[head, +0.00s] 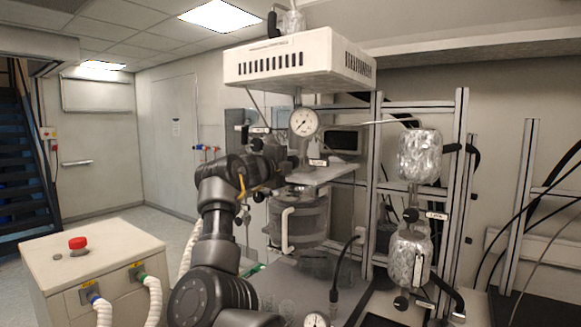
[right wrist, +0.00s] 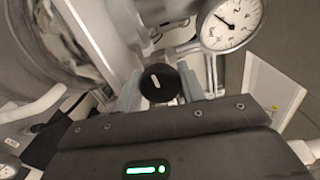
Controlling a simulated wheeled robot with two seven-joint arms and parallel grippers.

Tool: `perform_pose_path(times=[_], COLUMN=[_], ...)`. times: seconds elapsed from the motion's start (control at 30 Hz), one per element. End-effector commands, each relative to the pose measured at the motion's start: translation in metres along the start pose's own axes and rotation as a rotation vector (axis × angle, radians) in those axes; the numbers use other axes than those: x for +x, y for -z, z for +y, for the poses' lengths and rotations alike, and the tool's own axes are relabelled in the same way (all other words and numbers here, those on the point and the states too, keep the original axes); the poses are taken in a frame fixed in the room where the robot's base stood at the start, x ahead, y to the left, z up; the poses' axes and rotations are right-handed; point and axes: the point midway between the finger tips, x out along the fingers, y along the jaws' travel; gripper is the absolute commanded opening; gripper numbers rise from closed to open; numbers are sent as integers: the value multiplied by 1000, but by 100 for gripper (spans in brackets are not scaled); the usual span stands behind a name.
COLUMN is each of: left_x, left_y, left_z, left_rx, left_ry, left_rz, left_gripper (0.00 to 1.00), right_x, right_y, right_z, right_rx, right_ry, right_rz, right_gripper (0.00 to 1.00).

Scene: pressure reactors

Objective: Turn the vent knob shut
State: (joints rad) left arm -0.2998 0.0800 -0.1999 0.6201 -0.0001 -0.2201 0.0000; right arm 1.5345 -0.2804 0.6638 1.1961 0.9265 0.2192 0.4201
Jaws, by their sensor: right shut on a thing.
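The vent knob (right wrist: 160,83) is a round black knob with a short white mark on its face, seen in the middle of the right wrist view. My right gripper (right wrist: 161,88) has one grey finger on each side of it and is shut on it. The white mark stands nearly upright in that view, with a slight tilt. In the head view my right gripper (head: 272,160) is at the reactor's fittings, below and left of the gauge, and my own arm hides most of the grip. My left gripper is not in view.
A round pressure gauge (head: 303,122) sits close above the grip; it also shows in the right wrist view (right wrist: 232,22). The reactor vessel (head: 298,218) hangs just below. Foil-wrapped vessels (head: 419,155) are on the frame at right. A cabinet with a red button (head: 77,243) stands left.

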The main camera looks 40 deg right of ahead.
Motion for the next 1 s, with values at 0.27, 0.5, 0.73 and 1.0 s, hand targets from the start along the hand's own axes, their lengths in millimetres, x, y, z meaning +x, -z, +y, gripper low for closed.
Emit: perform_pose_path(times=[0.27, 0.5, 0.73, 1.0], left_x=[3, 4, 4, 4], left_y=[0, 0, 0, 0], left_z=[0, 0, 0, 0], left_rx=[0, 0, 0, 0], left_ry=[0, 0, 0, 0], left_rz=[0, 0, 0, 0], left_gripper=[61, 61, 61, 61], right_x=[0, 0, 0, 0], right_y=[0, 0, 0, 0], right_z=[2, 2, 3, 2], right_rx=[73, 85, 85, 84], right_ry=[-4, -4, -5, -3], right_rz=[2, 2, 2, 1], right_gripper=[17, 17, 17, 61])
